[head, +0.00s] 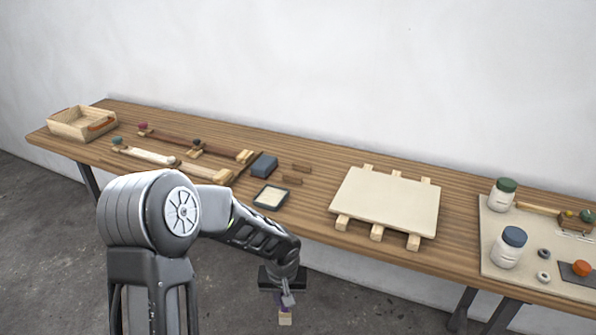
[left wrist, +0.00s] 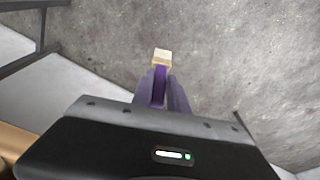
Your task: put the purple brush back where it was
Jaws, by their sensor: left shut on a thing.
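My left gripper (head: 285,301) is shut on the purple brush (head: 284,317), pointing down in front of the table, over the floor. The brush has a pale block-like end and a purple part. In the left wrist view the purple brush (left wrist: 160,84) stands between the fingers of my left gripper (left wrist: 161,95), its pale end outward. The brush touches nothing else that I can see. Its other end is hidden by the gripper. My right gripper is not in view.
The long wooden table (head: 310,235) stands against the wall. On it are a wooden tray (head: 82,123), several brush-like tools at left, a dark block (head: 264,165), a small dark tray (head: 271,196), a pale board (head: 388,203) on wooden strips, and jars (head: 509,247) on a mat (head: 497,270).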

